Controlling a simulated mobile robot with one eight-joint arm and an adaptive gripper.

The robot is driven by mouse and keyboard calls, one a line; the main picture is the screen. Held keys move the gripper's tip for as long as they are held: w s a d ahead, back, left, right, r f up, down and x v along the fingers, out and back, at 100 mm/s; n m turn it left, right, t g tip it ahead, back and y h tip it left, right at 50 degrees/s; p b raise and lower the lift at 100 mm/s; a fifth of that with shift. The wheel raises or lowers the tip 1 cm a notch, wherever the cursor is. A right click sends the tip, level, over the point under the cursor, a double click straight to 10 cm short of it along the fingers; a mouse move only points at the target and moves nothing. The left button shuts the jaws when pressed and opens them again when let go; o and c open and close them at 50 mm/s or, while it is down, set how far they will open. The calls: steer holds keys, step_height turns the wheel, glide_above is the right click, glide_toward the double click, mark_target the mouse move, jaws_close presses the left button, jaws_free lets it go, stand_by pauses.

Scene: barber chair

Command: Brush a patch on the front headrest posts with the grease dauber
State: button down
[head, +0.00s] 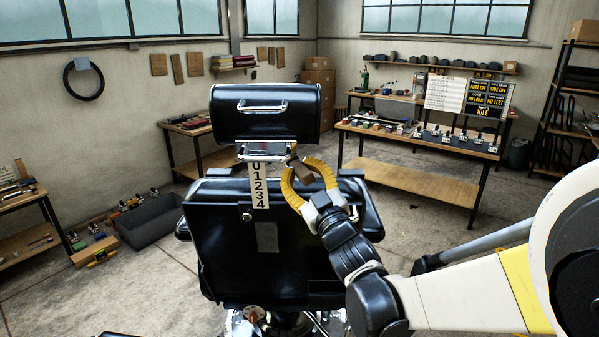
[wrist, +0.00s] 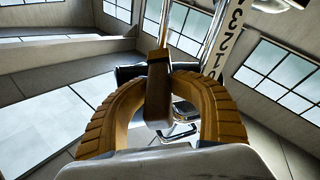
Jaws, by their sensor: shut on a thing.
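The barber chair's black headrest (head: 265,112) stands above the black chair back (head: 235,225). Bright chrome mounting parts (head: 262,151) sit between them. A white strip with numbers (head: 260,186) hangs below, and also shows in the wrist view (wrist: 229,38). My gripper (head: 299,168) has its yellow fingers shut on the grease dauber (head: 304,172), just right of the strip and below the headrest. In the wrist view, the dauber's brown handle with a dark band (wrist: 158,100) stands between the fingers. Its tip and any contact with the posts cannot be made out.
The chair back's top edge lies close under my gripper. A workbench (head: 420,146) with several small items and signs stands at the back right. A grey bin (head: 150,222) and a wooden bench (head: 25,195) are at the left. Open floor lies around the chair.

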mark_target(298, 176)
steer(key=shift+s+a, duration=0.1)
steer(key=shift+s+a+r+p, duration=0.1)
steer(key=shift+s+r+p, duration=0.1)
steer(key=shift+s, duration=1.2)
steer(key=shift+s+a+r+p, duration=0.1)
steer(key=shift+s+r+p, duration=0.1)
steer(key=shift+s, duration=1.15)
steer(key=shift+s, duration=0.1)
steer(key=s, duration=0.2)
steer(key=shift+s+r, duration=0.25)
steer(key=shift+s, duration=0.15)
steer(key=shift+f, duration=0.15)
